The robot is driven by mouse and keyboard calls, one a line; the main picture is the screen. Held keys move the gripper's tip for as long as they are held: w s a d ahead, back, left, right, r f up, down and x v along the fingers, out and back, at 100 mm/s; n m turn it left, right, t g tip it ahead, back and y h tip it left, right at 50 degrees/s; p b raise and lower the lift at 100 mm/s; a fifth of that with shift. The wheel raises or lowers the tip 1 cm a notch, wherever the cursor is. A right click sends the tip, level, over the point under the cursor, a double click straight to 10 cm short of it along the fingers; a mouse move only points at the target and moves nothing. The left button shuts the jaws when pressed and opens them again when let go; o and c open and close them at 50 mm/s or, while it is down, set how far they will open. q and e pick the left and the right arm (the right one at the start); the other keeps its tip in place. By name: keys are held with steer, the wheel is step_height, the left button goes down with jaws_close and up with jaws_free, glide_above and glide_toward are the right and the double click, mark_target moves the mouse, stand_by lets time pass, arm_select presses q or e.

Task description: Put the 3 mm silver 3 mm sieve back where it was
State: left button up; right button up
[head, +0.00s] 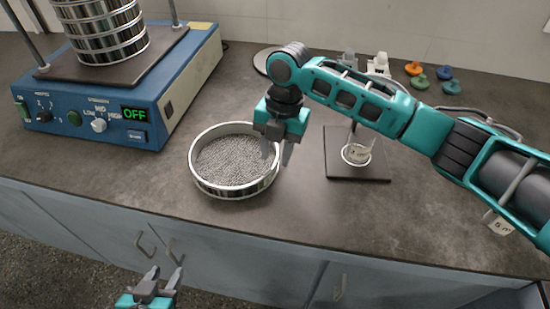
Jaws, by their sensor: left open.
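The round silver sieve (232,189) sits flat on the dark bench in the middle of the head view, filled with small grey beads (228,160). My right gripper (277,159) points down at the sieve's right rim. Its two fingers are apart, one appearing on the inner side of the rim and one on the outer side; contact cannot be told. My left gripper (163,278) is open and empty at the bottom, in front of the bench. The sieve's size label is not readable.
The blue shaker (95,130) at the left shows OFF and carries a stack of silver sieves (105,35). A dark square plate (358,172) with a clear vessel lies to the right. Several coloured knobs (420,82) lie at the back right. The front bench is clear.

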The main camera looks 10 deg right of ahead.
step_height(320, 180, up, 9)
steer(key=d, duration=0.1)
steer(key=shift+w+p, duration=0.3)
